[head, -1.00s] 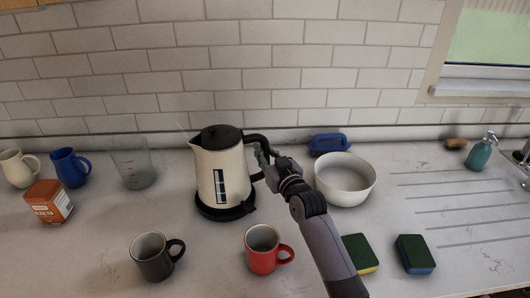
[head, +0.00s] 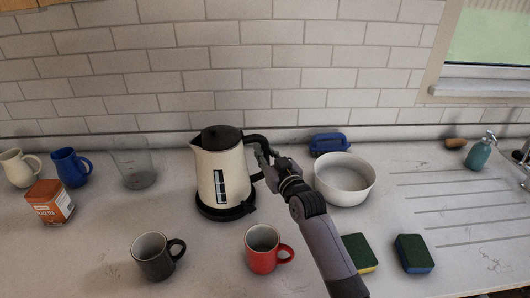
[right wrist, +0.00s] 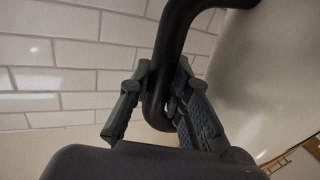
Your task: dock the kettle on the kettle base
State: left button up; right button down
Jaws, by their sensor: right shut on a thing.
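The cream kettle (head: 222,168) with a black lid and black handle stands upright at the middle of the counter in the head view. The black kettle base (head: 226,211) is directly under it, and the kettle appears seated on it with no gap that I can see. My right gripper (head: 262,163) is at the right side of the kettle, shut on its handle. In the right wrist view the gripper's fingers (right wrist: 160,110) are on either side of the black handle (right wrist: 172,45), near its lower end. My left gripper is out of view.
A red mug (head: 262,248) and a dark mug (head: 154,257) stand in front. A white bowl (head: 344,180) is to the right, close to my arm, with a blue object (head: 328,144) behind. Two sponges (head: 414,253) lie front right. A clear beaker (head: 134,165) stands left.

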jog(key=shift+f+b, duration=0.35)
jog(key=shift+b, duration=0.15)
dwell(0.6)
jog(key=c, duration=1.8)
grip_release()
jog(key=shift+s+f, duration=0.1)
jog(key=shift+f, duration=0.4)
jog(key=shift+s+d+r+p, duration=0.15)
jog(key=shift+s+d+p, duration=0.05)
jog(key=shift+s+p, duration=0.2)
jog(key=shift+p+v, duration=0.8)
jog(key=shift+v, duration=0.2)
jog(key=shift+p+v, duration=2.25)
jog(key=shift+v, duration=1.8)
